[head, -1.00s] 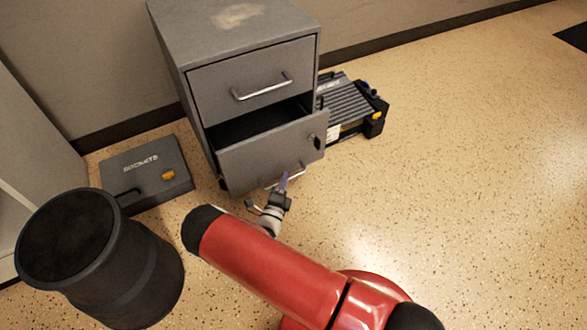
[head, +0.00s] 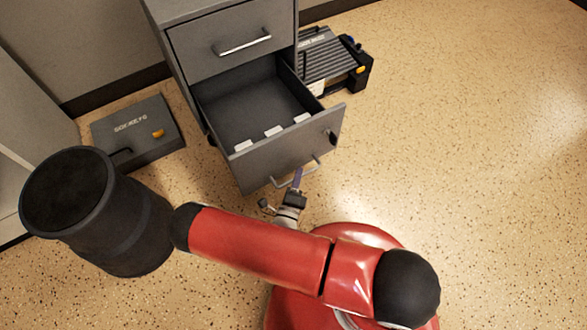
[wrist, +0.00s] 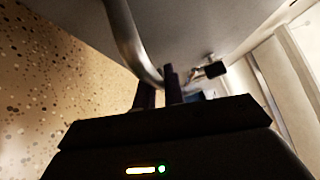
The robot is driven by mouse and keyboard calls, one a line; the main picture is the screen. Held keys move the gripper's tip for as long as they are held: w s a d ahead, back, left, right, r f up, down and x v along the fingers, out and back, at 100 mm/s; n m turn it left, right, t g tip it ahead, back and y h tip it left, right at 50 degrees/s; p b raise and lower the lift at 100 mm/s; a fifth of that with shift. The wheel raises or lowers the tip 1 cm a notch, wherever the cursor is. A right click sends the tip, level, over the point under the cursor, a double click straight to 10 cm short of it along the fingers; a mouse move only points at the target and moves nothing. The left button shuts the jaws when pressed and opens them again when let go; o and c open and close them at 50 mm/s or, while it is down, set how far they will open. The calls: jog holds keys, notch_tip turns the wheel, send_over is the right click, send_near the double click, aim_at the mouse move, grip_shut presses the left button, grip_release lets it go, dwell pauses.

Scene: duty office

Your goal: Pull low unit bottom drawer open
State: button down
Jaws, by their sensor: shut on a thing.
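The low unit (head: 230,22) is a grey metal cabinet with two drawers. Its bottom drawer (head: 285,153) stands well out, and its inside shows with several pale tabs along the front. A lock shows at the right of its front. The top drawer (head: 232,40) is closed. My gripper (head: 298,179) is shut on the bottom drawer's bar handle (head: 313,163), near its middle. In the wrist view the handle (wrist: 126,38) runs down to my gripper's dark fingers (wrist: 160,88); the exact contact is partly hidden.
A dark bin (head: 68,190) stands at the left. A grey sockets case (head: 137,132) lies on the floor left of the cabinet. A ribbed dark box (head: 330,60) with an orange latch lies to its right. The speckled floor (head: 460,150) at the right is clear.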

jog(key=shift+s, duration=0.15)
jog(key=c, duration=1.5)
grip_release()
